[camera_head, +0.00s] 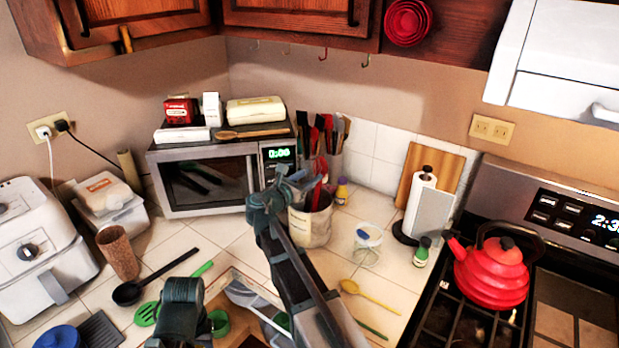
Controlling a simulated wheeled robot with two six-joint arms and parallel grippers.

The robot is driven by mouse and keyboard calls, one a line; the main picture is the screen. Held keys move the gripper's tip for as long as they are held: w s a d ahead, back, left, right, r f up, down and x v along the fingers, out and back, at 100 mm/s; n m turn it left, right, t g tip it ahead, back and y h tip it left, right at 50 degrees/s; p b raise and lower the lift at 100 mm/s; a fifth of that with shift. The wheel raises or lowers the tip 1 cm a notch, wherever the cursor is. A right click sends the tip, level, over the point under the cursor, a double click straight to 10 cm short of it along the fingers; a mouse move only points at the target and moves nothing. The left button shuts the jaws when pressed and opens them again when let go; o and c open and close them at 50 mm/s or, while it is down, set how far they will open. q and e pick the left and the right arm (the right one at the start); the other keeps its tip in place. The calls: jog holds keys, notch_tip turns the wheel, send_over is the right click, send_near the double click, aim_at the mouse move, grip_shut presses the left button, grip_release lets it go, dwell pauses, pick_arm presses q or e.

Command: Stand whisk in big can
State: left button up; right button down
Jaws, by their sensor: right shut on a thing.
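The big can (309,228) is a pale, wide canister standing upright on the tiled counter, with a red-handled utensil (317,194) showing at its mouth. My right gripper (288,182) is at the left side of the can's mouth, a little above the rim in the picture. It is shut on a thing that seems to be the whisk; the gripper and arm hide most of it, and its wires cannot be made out. My right arm covers part of the can's left side. Part of my left arm shows at the bottom, but its gripper fingers do not.
A microwave (207,186) with boxes on top stands behind. A utensil holder with dark and red handles (333,165) is behind the can. A clear jar (367,247) and paper towel roll (421,195) stand right. A red kettle (492,272) sits on the stove. A black ladle (128,292) lies left.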

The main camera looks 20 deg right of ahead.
jog(key=shift+c, duration=1.5)
grip_release()
jog(key=p+v, duration=0.1)
jog(key=v, duration=1.3)
jog(key=shift+d, duration=0.15)
jog(key=s+a+f+m+g+y, duration=0.45)
jog(key=s+f+m, duration=0.45)
jog(key=f, duration=0.3)
jog(key=s+a+f+m+g+y, duration=0.2)
jog(key=s+a+f+m+y, duration=0.1)
jog(key=s+a+m+y, duration=0.1)
jog(key=s+a+f+m+g+y, duration=0.2)
jog(key=s+a+f+m+y, duration=0.2)
jog(key=s+a+m, duration=0.2)
jog(key=s+a, duration=0.2)
jog(key=s, duration=0.1)
jog(key=shift+s+a+f+y, duration=0.25)
jog(key=shift+a+f+y, duration=0.05)
jog(key=shift+y, duration=0.05)
